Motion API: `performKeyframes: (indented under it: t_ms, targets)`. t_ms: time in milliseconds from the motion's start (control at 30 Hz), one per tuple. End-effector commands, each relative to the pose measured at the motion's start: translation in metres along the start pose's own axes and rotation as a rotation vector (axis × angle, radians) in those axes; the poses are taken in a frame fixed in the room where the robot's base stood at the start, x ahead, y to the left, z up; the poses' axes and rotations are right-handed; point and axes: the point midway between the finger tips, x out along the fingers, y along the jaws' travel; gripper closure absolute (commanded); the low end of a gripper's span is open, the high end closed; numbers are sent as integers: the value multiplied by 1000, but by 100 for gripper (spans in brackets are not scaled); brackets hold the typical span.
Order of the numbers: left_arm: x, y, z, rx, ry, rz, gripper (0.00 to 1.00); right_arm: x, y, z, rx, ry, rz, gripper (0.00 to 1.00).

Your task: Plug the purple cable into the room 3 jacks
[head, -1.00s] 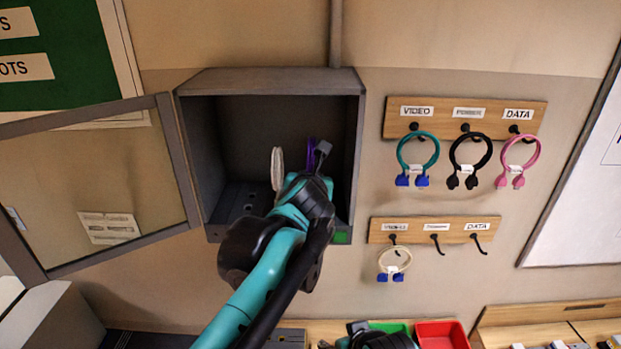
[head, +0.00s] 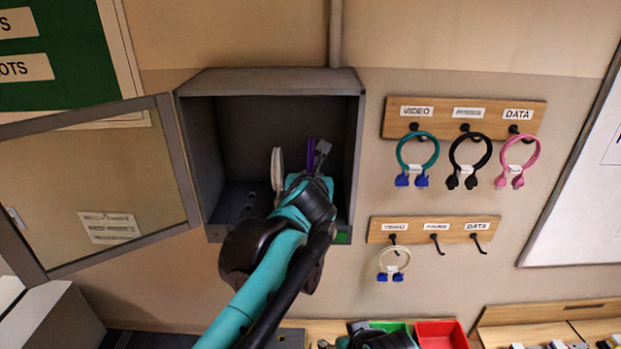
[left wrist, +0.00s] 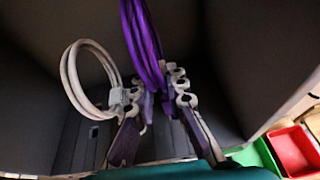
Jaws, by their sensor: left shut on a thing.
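The purple cable (left wrist: 143,45) is a loop that rises from between the fingers of my left gripper (left wrist: 158,98), which is shut on it. In the head view the purple cable (head: 310,153) shows as a thin strip above my left gripper (head: 318,168), inside the open grey cabinet (head: 270,80). Dark panels with slots (head: 245,205) line the cabinet's bottom; my arm hides part of them, and I cannot read any room label. The cable's plug ends are not clear. A black and teal part of my right arm (head: 380,339) shows at the bottom edge; its fingers are not clear.
A white cable loop (left wrist: 75,75) stands in the cabinet close left of my left gripper. The cabinet door (head: 100,190) hangs open left. Looped cables hang on a wall rack (head: 465,105) to the right. Green and red bins (head: 442,335) lie below.

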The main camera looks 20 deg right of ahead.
Motion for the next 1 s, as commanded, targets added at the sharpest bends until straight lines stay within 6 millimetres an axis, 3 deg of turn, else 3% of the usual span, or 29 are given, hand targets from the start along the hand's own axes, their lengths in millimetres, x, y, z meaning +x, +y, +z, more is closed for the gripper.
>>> performKeyframes:
  t_ms: [1000]
  targets:
    - [3, 0, -8, -9, 0, 2, 100, 3, 0, 2, 0, 0, 0, 35]
